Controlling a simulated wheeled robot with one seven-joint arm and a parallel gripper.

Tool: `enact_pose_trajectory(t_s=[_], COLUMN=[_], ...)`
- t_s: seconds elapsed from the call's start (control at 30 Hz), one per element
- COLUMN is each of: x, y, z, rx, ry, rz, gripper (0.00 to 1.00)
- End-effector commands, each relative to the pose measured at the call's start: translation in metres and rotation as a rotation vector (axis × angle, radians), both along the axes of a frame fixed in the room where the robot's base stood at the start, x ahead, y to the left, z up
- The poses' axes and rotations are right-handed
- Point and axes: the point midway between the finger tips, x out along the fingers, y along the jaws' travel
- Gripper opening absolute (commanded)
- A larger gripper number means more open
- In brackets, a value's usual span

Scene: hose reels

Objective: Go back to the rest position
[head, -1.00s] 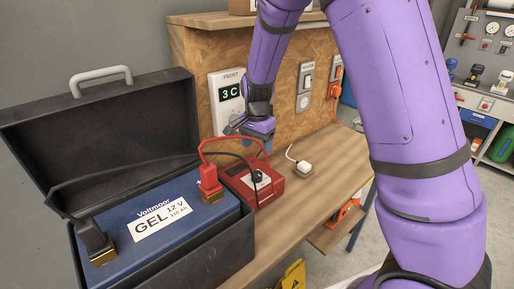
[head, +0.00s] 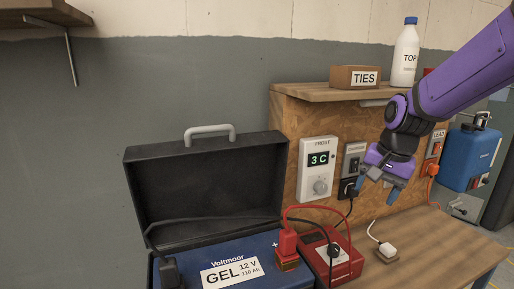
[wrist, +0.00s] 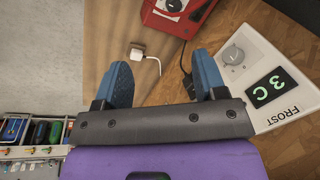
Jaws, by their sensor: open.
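My gripper (head: 377,190) is open and empty, with blue fingertips, raised in front of the chipboard panel at the right in the head view. In the wrist view, my gripper (wrist: 160,78) shows both fingers spread, with wood and a white plug between and beyond them. My purple arm comes in from the upper right. The gripper is apart from the bench top and from the things on it.
An open black box (head: 205,185) holds a blue battery (head: 205,265) with red and black clamps. A red charger (head: 335,255) and a white plug (head: 387,250) lie on the bench (head: 450,245). A frost thermostat (head: 318,165), sockets, and a shelf (head: 310,92) with a TIES box and bottle stand behind.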

Motion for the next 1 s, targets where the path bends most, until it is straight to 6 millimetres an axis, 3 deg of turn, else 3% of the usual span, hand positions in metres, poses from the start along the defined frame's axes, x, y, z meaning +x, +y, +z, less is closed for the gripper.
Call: enact_pose_trajectory(t_s=[0.2, 0.5, 0.8, 1.0], x=[-0.051, -0.125, -0.189, -0.206], y=[-0.013, -0.027, -0.034, -0.036], z=[0.043, 0.079, 0.092, 0.092], rx=[-0.021, -0.112, -0.247, -0.297], ry=[-0.099, -0.228, -0.318, -0.337], rz=[0.143, 0.333, 0.488, 0.532], gripper=[0.65, 0.65, 0.65, 0.65])
